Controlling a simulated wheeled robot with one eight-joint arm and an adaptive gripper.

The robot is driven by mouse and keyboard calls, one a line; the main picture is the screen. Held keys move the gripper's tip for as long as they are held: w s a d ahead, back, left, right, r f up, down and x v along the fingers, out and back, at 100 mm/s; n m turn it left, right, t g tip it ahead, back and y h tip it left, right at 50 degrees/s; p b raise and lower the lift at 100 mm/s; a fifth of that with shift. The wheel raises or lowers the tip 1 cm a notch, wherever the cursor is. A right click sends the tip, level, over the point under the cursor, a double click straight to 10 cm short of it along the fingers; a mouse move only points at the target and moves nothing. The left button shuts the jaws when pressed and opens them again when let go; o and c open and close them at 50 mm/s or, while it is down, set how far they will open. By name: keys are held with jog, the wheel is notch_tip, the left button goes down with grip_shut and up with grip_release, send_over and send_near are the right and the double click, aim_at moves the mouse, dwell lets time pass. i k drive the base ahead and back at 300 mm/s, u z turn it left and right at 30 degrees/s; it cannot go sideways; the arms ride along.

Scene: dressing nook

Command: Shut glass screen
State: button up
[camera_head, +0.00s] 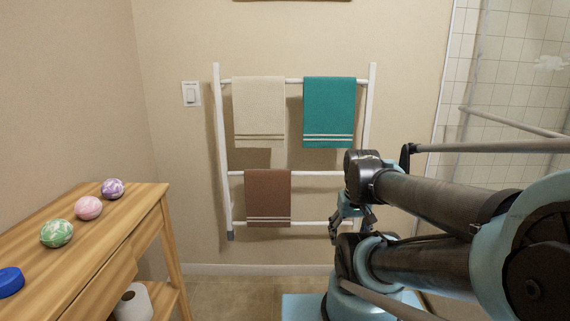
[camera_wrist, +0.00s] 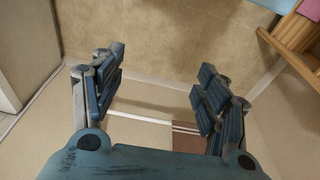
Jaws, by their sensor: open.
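The glass screen (camera_head: 505,95) stands at the right edge of the head view, with a tiled wall showing through it. A grey metal bar (camera_head: 490,147) runs across in front of it. My arm covers the screen's lower part, and I cannot tell how far open it stands. My gripper (camera_head: 347,218) is left of the screen, in front of the towel rack and partly hidden by my arm. In the wrist view my gripper (camera_wrist: 157,85) has its fingers wide apart with nothing between them.
A white towel rack (camera_head: 219,150) with cream, teal and brown towels leans on the back wall. A wooden table (camera_head: 105,235) at left holds several balls and a blue lid (camera_head: 10,282). A paper roll (camera_head: 133,303) sits below. Some floor (camera_head: 245,295) between is clear.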

aim_at(552, 62)
jog(key=z, duration=1.6)
